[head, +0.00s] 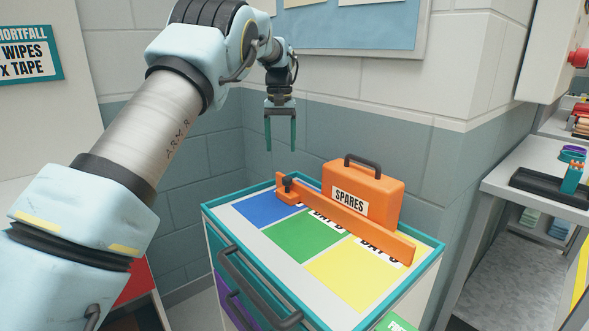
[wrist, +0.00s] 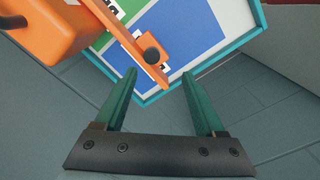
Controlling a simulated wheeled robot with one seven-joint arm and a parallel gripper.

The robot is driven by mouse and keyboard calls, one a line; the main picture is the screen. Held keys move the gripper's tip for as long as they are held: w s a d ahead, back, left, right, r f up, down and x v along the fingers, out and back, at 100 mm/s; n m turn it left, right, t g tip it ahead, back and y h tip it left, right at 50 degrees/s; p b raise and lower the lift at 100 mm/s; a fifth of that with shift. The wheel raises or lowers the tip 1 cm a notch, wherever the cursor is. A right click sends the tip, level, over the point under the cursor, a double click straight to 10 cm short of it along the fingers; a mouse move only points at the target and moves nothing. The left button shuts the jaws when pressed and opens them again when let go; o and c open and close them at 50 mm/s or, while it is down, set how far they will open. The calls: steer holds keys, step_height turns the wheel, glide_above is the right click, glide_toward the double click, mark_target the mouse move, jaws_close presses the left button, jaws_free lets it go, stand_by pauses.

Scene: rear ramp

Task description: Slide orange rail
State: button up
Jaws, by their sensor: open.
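The orange rail (head: 345,219) lies lengthwise across the top of a teal-edged cabinet (head: 223,221), over blue, green and yellow areas. Its left end carries a small dark knob on an orange block. In the wrist view the rail (wrist: 121,38) runs from the upper left to its end near the middle, and the dark knob (wrist: 151,54) shows beside it. My gripper (head: 281,150) is open and empty. It points down, behind and above the rail's knob end. In the wrist view its green fingers (wrist: 164,80) are apart, with floor and the cabinet edge beyond them.
An orange SPARES case (head: 365,187) with a dark handle stands right behind the rail. The blue area (head: 266,209), green area (head: 300,238) and yellow area (head: 350,278) in front are bare. Walls stand close behind the cabinet. A grey bench (head: 530,180) is at the right.

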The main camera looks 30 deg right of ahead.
mark_target(287, 178)
steer(key=f, duration=0.3)
steer(key=d+f+p, duration=0.1)
steer(key=f, duration=0.3)
steer(key=d+f, duration=0.1)
steer(key=f, duration=0.2)
steer(key=shift+f+p, duration=0.35)
jaws_close()
stand_by(1.1)
